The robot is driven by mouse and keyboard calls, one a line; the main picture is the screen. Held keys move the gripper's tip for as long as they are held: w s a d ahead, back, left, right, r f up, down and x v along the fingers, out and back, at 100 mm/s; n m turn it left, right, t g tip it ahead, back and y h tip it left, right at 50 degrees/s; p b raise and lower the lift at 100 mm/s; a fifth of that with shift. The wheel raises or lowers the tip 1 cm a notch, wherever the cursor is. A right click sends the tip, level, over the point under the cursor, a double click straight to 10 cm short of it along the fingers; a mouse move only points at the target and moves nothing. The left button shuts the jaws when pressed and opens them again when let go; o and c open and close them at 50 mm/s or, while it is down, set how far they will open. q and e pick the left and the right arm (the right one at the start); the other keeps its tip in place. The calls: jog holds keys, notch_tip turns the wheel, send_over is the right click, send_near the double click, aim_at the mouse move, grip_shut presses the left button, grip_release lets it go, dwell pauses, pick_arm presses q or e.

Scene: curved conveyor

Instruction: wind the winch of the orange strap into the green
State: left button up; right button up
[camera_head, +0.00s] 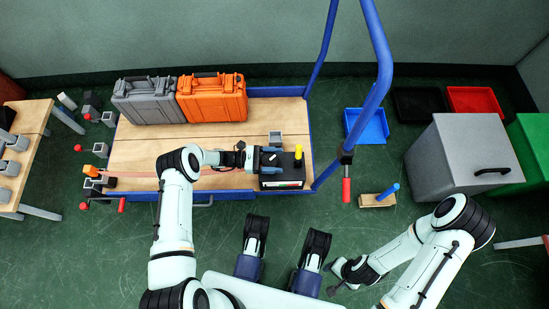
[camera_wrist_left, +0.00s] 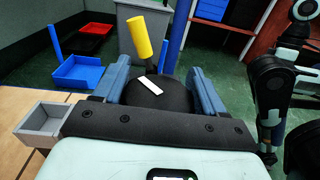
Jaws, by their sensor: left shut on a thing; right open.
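The winch (camera_head: 284,172) is a dark box at the right end of the cart's wooden deck, with a light strip along its front edge. On it sits a round black crank disc with a white mark (camera_wrist_left: 150,86) and a yellow handle (camera_head: 298,153); the handle (camera_wrist_left: 141,36) stands up in the left wrist view. My left gripper (camera_head: 270,158) is shut on the disc, its blue fingers on either side. A reddish-orange strap (camera_head: 135,183) runs along the deck's front, partly hidden by my left arm. The gauge's needle cannot be made out. My right gripper (camera_head: 334,280) is open and empty over the floor.
A grey case (camera_head: 147,101) and an orange case (camera_head: 213,99) stand at the deck's back. The cart's blue push rail (camera_head: 378,85) rises right of the winch. A blue tray (camera_head: 367,126), grey bin (camera_head: 462,155) and wooden block (camera_head: 376,200) are on the floor.

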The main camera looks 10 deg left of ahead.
pick_arm(q)
jog(key=shift+s+m+g, duration=0.15)
jog(key=shift+m+g, duration=0.95)
jog(key=shift+g, duration=0.6)
jog(key=shift+r, duration=0.1)
jog(key=o, duration=1)
jog(key=shift+c, duration=0.2)
pick_arm(e)
jog(key=shift+a, duration=0.1)
